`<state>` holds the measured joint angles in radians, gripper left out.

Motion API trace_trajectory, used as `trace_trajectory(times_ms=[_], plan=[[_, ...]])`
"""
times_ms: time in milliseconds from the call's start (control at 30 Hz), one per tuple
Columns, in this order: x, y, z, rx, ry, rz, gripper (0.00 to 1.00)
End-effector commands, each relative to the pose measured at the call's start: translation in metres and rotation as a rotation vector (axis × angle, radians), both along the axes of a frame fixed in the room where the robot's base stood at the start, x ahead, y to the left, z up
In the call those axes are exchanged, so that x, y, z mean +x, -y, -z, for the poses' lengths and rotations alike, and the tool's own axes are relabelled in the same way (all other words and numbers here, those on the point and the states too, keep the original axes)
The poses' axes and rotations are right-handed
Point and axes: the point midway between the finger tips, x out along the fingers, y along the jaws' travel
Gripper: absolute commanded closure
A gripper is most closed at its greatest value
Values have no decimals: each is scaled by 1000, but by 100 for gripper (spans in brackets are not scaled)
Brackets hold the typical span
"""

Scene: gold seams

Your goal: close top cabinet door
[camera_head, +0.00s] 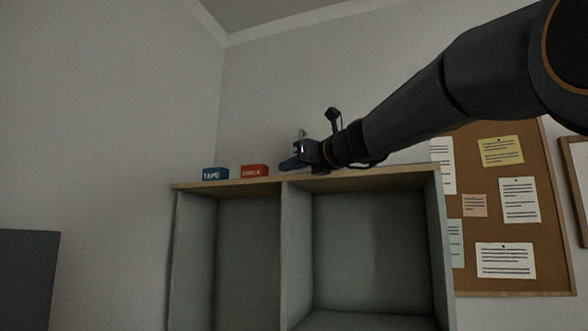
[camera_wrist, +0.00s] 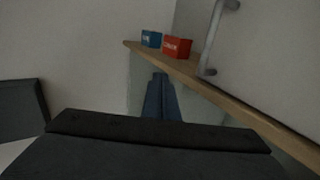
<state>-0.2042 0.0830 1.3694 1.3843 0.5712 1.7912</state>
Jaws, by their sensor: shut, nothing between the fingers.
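The cabinet (camera_head: 287,255) is grey with a wooden top board, and its compartments stand open at the front. A metal bar handle (camera_wrist: 212,38) shows in the wrist view against a pale surface, right of the fingers. It is small and partly hidden behind my gripper in the head view (camera_head: 302,133). I cannot make out the door's edges. My gripper (camera_head: 288,164) is at the front of the top board, near the divider. Its blue fingers (camera_wrist: 160,98) are shut and empty, apart from the handle in the wrist view.
A blue box (camera_head: 215,173) and a red box (camera_head: 255,170) stand on the top board, left of my gripper. A dark grey panel (camera_head: 28,280) is at the lower left. A cork board (camera_head: 515,255) with papers hangs at right. Space left of the cabinet looks clear.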

Motion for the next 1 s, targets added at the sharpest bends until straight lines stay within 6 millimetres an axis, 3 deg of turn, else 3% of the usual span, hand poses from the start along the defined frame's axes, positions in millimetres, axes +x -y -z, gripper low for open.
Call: trace_trajectory(times_ms=[300, 500, 700, 1000], plan=[[-61, -14, 1, 1, 4, 5, 100], [-90, -21, 0, 1, 2, 9, 100], [-103, -26, 0, 1, 1, 8, 100], [-102, -26, 6, -16, 3, 10, 100]])
